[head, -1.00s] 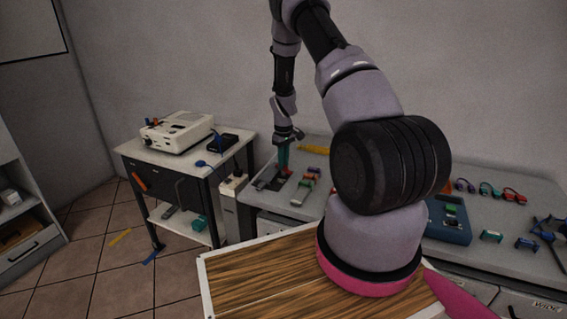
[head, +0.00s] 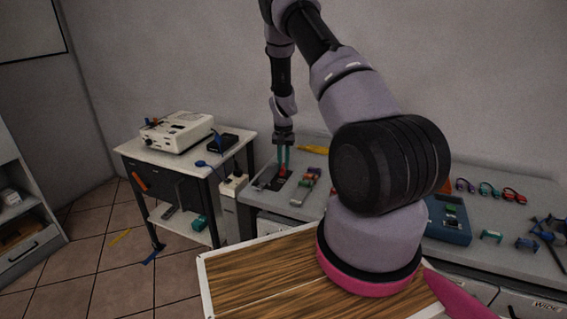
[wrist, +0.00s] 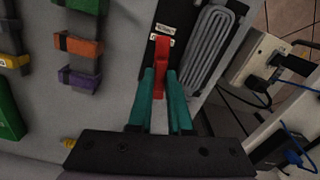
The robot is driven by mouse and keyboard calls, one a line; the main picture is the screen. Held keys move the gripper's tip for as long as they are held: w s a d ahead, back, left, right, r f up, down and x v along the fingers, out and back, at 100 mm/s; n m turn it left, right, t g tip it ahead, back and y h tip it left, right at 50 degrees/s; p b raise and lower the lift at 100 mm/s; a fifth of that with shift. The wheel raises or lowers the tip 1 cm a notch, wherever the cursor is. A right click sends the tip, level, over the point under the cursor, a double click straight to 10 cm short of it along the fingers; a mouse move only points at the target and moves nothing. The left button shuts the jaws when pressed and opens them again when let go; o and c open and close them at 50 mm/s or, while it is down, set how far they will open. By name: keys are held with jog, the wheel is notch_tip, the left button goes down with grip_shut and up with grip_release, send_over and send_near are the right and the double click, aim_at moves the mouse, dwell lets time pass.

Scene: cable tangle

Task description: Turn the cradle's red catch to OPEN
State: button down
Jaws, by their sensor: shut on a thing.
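The red catch (wrist: 162,58) is a narrow red bar on the dark cradle (wrist: 166,17), with small white labels beside it. In the wrist view it points up the picture, toward the upper label; the label text is too small to read. My gripper (wrist: 162,82) has teal fingers, shut on the lower part of the catch, one on either side. In the head view my gripper (head: 284,165) reaches straight down at the left end of the bench, and the red catch (head: 283,171) shows small between the fingertips.
Coloured clips (wrist: 80,45) stand to the left in the wrist view. A white side table (head: 130,150) with a cream device (head: 178,131) stands left of the bench, across a gap. A power strip (wrist: 255,62) is at the bench's edge.

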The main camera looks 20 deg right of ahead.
jog(key=shift+m, duration=1.2)
jog(key=c, duration=0.8)
grip_release()
jog(key=shift+c, duration=0.2)
jog(key=shift+r, duration=0.1)
notch_tip(320, 180, up, 11)
jog(key=shift+f, duration=0.2)
